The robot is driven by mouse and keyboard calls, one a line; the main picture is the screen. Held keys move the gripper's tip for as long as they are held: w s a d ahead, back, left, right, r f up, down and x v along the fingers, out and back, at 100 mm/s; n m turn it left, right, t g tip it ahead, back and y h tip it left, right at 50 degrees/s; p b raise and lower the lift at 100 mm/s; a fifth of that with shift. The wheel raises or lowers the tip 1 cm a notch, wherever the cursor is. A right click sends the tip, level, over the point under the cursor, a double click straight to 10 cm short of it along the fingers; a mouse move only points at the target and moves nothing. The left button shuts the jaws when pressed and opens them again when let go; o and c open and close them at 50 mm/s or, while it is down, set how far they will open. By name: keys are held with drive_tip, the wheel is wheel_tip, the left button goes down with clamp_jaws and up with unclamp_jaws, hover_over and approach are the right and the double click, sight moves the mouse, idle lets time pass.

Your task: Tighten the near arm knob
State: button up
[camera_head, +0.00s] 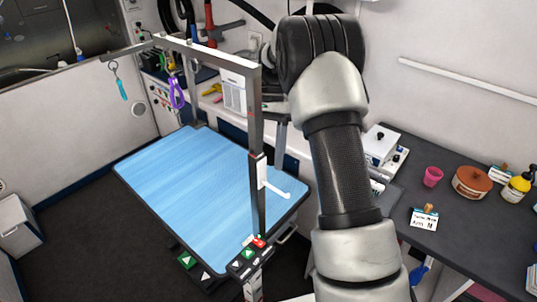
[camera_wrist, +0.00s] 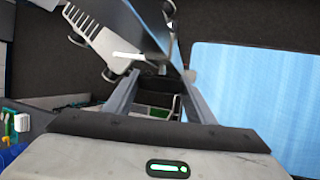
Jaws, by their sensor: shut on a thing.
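The grooming table (camera_head: 190,180) has a light blue top and a grey arm frame with an overhead bar (camera_head: 205,55). The near post (camera_head: 256,120) stands at the table's near edge.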

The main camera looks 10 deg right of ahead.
drive_tip(key=o, duration=1.1)
drive_tip(key=shift+c, duration=0.2)
drive_tip(key=v, duration=1.2)
